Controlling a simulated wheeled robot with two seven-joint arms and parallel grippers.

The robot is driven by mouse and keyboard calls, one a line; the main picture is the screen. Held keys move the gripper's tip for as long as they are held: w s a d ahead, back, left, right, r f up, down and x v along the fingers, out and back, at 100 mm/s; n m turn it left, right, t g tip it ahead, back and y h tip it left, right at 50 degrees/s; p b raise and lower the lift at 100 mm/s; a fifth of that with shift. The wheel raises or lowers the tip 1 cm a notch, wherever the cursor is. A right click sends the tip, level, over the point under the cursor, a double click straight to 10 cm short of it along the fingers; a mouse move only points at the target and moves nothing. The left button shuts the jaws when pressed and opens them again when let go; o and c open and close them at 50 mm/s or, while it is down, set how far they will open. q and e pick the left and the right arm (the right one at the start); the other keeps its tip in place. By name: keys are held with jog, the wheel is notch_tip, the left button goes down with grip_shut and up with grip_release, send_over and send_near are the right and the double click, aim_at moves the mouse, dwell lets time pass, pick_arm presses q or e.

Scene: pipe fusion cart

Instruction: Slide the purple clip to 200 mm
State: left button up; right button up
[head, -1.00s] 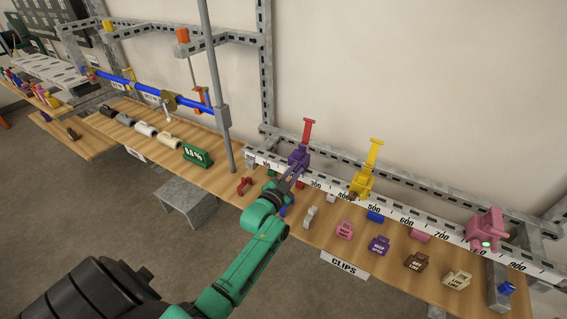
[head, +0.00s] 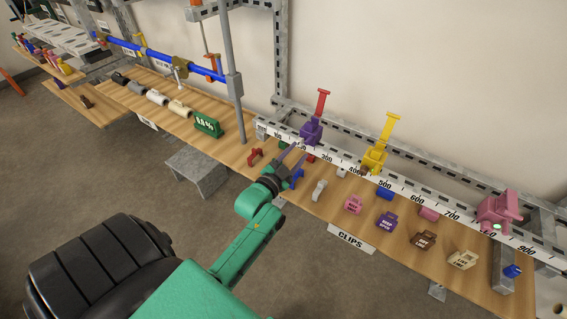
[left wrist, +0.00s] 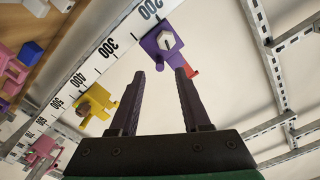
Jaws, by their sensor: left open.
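The purple clip (head: 311,132) sits on the white ruler rail (head: 420,201) just left of the 300 mark, with a red upright piece behind it. In the left wrist view the purple clip (left wrist: 160,42) shows a white knob and lies near the 200 label, between 200 and 300. My left gripper (head: 292,160) is open and empty, in front of the rail and below the clip. In the left wrist view its two dark fingers (left wrist: 160,78) point toward the clip with a gap to it. My right gripper is not in view.
A yellow clip (head: 374,158) sits near 400 and a pink clip (head: 498,208) near 800 on the same rail. Several small labelled blocks lie on the wooden shelf (head: 330,214) below. A grey post (head: 235,100) stands left of the rail.

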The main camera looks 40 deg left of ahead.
pick_arm(q)
jog(key=s+b, duration=0.1)
jog(key=s, duration=0.7)
jog(key=shift+s, duration=0.3)
jog(key=shift+d, duration=0.1)
jog(key=s+d+f+n+g, duration=0.1)
jog(key=s+f+g, duration=0.2)
jog(key=f, duration=0.6)
jog(key=s+d+f+g+h, duration=0.1)
jog(key=s+f+g, duration=0.1)
jog(key=f, duration=0.8)
jog(key=s+d+f+n+g, duration=0.1)
jog(key=s+d+f+g, duration=0.15)
jog(key=f, duration=0.65)
jog(key=s+f+n+g, duration=0.1)
jog(key=s+f+g, duration=0.3)
jog(key=s+f, duration=0.5)
jog(key=s+a+f+n+g, duration=0.1)
jog(key=s+f+g, duration=0.4)
jog(key=s, duration=1.1)
notch_tip(320, 180, down, 4)
jog(key=shift+s+a+r+y, duration=0.1)
jog(key=shift+s+a+y, duration=0.2)
jog(key=shift+s, duration=0.05)
jog(key=shift+g, duration=0.25)
jog(key=shift+c, duration=0.4)
